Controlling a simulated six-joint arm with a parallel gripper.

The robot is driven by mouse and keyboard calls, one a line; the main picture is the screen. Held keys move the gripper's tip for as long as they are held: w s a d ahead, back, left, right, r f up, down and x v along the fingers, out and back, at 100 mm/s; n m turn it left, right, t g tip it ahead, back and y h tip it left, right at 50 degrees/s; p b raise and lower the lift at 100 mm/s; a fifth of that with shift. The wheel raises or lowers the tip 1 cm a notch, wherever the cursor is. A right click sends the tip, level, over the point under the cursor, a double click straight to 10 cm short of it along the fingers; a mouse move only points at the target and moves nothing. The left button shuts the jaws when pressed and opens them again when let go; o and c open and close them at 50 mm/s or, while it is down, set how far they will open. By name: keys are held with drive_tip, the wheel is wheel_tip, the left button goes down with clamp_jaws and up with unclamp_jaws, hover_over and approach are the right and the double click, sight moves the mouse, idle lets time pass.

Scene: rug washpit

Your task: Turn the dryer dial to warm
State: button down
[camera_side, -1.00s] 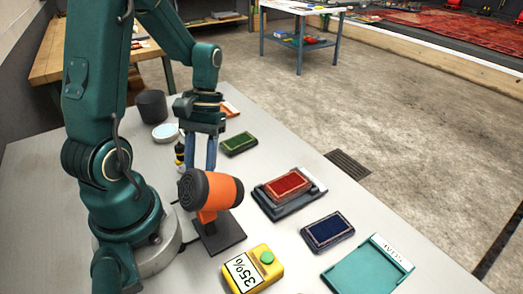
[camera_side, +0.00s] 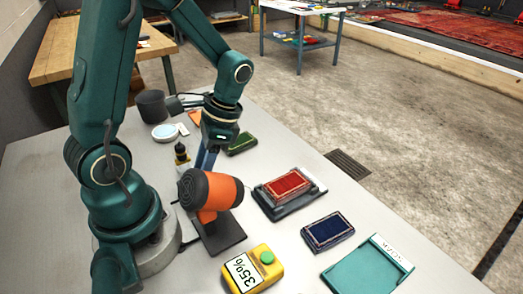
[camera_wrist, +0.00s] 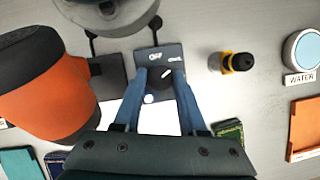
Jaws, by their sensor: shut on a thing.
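The dryer (camera_side: 208,190) is orange with a black end and stands on a dark base in the side view. In the wrist view the dryer (camera_wrist: 45,100) fills the left. The dial panel (camera_wrist: 148,54) is a dark plate with a round black knob (camera_wrist: 158,80). The labels OFF and COOL show along its far edge; other labels are hidden. The knob's white pointer mark slants up and right, toward COOL. My gripper (camera_wrist: 160,80) is shut on the knob, with a blue finger on each side. In the side view the dryer hides my fingertips.
A small dark bottle with a yellow band (camera_wrist: 238,62) stands right of the panel. The water dish (camera_wrist: 303,48) is farther right. A yellow 35% block (camera_side: 252,270), a red sample (camera_side: 288,184), a blue sample (camera_side: 327,231) and a teal tray (camera_side: 340,272) lie near the dryer.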

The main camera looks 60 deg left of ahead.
drive_tip(key=m+y, duration=0.1)
drive_tip(key=m, duration=0.2)
drive_tip(key=shift+d+m+t, duration=0.1)
drive_tip(key=shift+m+t, duration=0.3)
drive_tip(key=m, duration=0.2)
drive_tip(key=m+y, duration=0.1)
drive_tip(key=m, duration=0.1)
drive_tip(key=shift+s+t+y, duration=0.1)
drive_tip(key=shift+t+y, duration=0.2)
drive_tip(key=shift+t, duration=0.1)
drive_tip(key=shift+m, duration=0.3)
drive_tip(key=shift+c, duration=2.3)
unclamp_jaws()
drive_tip(key=shift+v, duration=2.55)
drive_tip(key=shift+d, duration=0.1)
